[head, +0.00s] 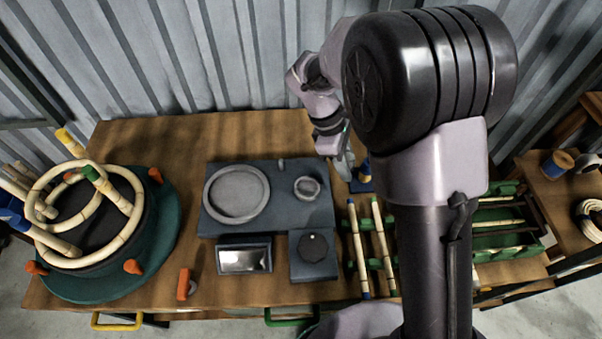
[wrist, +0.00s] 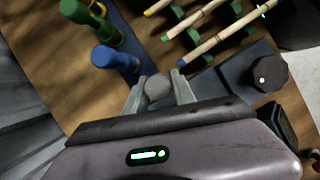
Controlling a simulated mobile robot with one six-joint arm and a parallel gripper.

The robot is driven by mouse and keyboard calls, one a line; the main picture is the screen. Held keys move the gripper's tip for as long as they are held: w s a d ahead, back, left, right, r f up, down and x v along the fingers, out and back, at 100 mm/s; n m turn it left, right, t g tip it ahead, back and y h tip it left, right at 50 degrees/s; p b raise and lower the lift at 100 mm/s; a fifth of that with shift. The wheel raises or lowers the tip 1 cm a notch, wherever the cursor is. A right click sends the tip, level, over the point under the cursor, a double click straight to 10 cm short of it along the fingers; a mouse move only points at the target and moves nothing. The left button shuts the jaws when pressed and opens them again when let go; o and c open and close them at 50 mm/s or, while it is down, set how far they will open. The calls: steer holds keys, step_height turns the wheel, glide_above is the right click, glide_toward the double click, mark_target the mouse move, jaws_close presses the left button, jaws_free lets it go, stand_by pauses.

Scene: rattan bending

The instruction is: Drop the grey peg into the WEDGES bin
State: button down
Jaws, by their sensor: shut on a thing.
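The grey peg (wrist: 157,86) shows in the wrist view as a short, rounded grey end between the two fingers. My gripper (wrist: 160,78) is shut on it. In the head view my gripper (head: 344,166) hangs above the table, just right of the grey-blue workstation, partly hidden by my arm. I cannot make out the peg there. I see no readable WEDGES label in either view, so I cannot tell which container is that bin.
A blue peg (wrist: 115,62) and a green peg (wrist: 88,20) stand beside my gripper. Rattan rods (head: 358,250) lie on green supports. The workstation (head: 270,202) has round dishes. A round green-edged stand with rattan rings (head: 45,205) is at left. A green tray (head: 510,240) is at right.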

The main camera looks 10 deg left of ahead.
steer(key=shift+w+a+f+n, duration=0.1)
steer(key=shift+w+a+n, duration=0.05)
steer(key=shift+a+n, duration=0.35)
steer(key=shift+t, duration=0.3)
step_height(320, 180, down, 10)
steer(key=b, duration=0.5)
steer(key=shift+b, duration=0.35)
steer(key=c, duration=1.1)
jaws_free()
steer(key=shift+o, duration=0.2)
